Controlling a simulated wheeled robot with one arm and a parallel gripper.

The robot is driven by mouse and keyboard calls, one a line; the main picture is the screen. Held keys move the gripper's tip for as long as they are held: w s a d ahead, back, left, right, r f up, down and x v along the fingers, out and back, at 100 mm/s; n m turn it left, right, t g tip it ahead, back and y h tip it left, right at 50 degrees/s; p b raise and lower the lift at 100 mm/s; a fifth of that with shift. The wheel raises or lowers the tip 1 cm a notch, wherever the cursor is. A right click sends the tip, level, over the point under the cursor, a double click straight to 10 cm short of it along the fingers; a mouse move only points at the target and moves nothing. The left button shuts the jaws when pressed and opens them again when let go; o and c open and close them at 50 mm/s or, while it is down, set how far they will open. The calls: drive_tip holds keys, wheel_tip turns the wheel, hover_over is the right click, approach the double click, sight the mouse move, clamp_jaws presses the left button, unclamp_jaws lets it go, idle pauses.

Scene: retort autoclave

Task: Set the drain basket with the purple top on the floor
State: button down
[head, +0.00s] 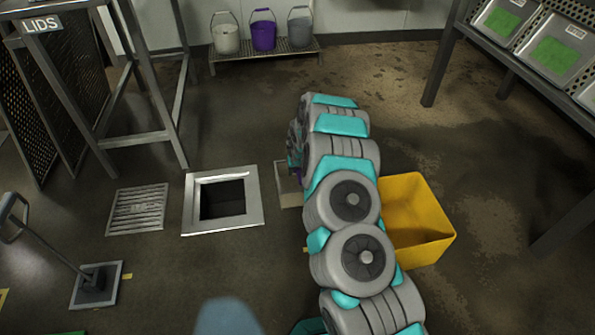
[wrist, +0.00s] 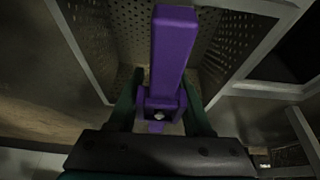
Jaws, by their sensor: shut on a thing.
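The drain basket shows in the wrist view as a grey box with perforated walls and a pale rim (wrist: 76,45). A purple bar, its top (wrist: 174,50), stands across the middle of that view. My gripper (wrist: 160,104), with dark green fingers, is shut on the purple part. In the head view the basket's pale edge (head: 288,186) shows just right of the square floor opening (head: 222,198), mostly hidden behind my arm. My gripper is hidden there too. I cannot tell whether the basket touches the floor.
A slotted grate (head: 138,209) lies left of the opening. A yellow bin (head: 424,222) stands right of my arm. A lids rack (head: 140,75) is at left, several buckets on a low stand (head: 265,53) at back, a tray rack (head: 515,62) at right.

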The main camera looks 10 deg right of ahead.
drive_tip(key=shift+f, duration=0.2)
unclamp_jaws()
idle(0.6)
drive_tip(key=shift+r, duration=0.1)
idle(0.4)
drive_tip(key=shift+r+p, duration=1.35)
drive_tip(key=shift+r, duration=1.55)
drive_tip(key=shift+r+p, duration=0.5)
drive_tip(key=shift+r, duration=2)
